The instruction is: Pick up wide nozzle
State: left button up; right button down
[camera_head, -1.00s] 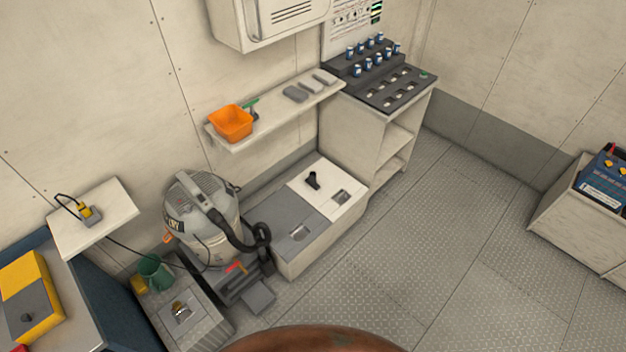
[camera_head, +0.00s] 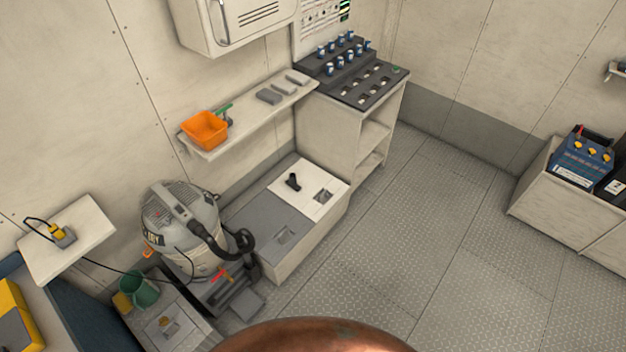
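A small black nozzle-like piece (camera_head: 293,182) lies on the white lid (camera_head: 318,198) of the low locker, near its left side; it is too small to tell for certain that it is the wide nozzle. A grey and white vacuum cleaner (camera_head: 180,222) with a black hose (camera_head: 225,246) stands left of the locker. A flat dark grey piece (camera_head: 246,304) lies at its base. Neither of my grippers is in view.
A shelf (camera_head: 262,112) on the wall holds an orange bin (camera_head: 204,130) and grey blocks. A cabinet (camera_head: 330,135) bears a black rack (camera_head: 352,72) of small blue cans. Batteries (camera_head: 582,158) sit on a box at right. The patterned floor (camera_head: 420,240) is open in the middle.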

aim_at(291, 181)
jog(key=z, duration=0.85)
jog(key=i, duration=1.05)
jog(key=z, duration=0.6)
jog(key=i, duration=1.15)
jog(key=u, duration=1.2)
jog(key=i, duration=0.9)
jog(key=u, duration=0.95)
